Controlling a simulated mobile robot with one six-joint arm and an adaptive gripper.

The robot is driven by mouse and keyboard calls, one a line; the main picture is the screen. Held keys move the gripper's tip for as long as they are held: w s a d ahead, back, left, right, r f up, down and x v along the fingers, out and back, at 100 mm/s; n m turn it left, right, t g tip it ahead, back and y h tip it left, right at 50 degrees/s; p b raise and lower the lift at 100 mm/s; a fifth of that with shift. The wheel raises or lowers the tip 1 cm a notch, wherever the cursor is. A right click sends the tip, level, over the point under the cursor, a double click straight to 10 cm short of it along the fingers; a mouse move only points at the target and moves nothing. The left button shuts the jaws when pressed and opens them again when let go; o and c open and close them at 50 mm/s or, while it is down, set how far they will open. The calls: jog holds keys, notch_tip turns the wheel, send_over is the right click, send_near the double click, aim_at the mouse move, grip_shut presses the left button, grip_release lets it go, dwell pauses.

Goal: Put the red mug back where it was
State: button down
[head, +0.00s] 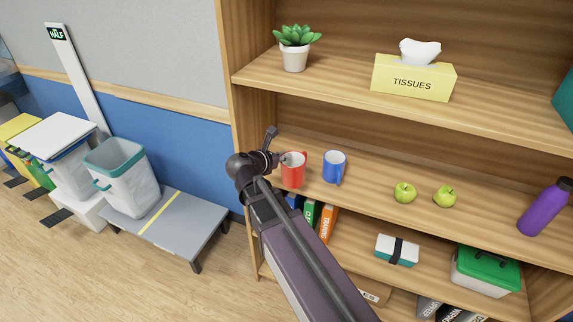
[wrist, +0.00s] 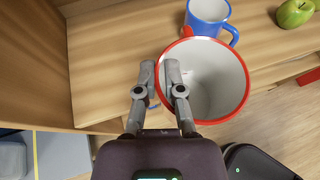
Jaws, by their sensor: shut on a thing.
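The red mug (head: 293,174) is upright at the left of the middle shelf (head: 368,197), by its front edge. I cannot tell whether its base touches the board. In the wrist view the mug (wrist: 221,85) shows its red rim and pale, empty inside. My gripper (head: 281,160) is shut on the left side of the mug's wall. In the wrist view my gripper (wrist: 159,70) has one finger inside the rim and one outside. The mug's underside is hidden.
A blue mug (head: 334,168) stands close to the right of the red mug. Two green apples (head: 404,193) and a purple bottle (head: 545,207) are farther right. The shelf above holds a plant (head: 295,51) and a tissue box (head: 412,78). Binders (head: 327,225) stand below.

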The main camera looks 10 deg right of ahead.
aim_at(304, 158)
jog(key=shift+m+g+h, duration=0.3)
jog(key=shift+m+g, duration=0.3)
jog(key=shift+s+d+r, duration=0.1)
jog(key=shift+s+d, duration=0.4)
jog(key=shift+d, duration=0.45)
jog(key=shift+s+d, duration=0.45)
jog(key=shift+d, duration=0.5)
jog(key=shift+s+d+r, duration=0.1)
jog(key=shift+s+d, duration=0.4)
jog(key=shift+d, duration=0.45)
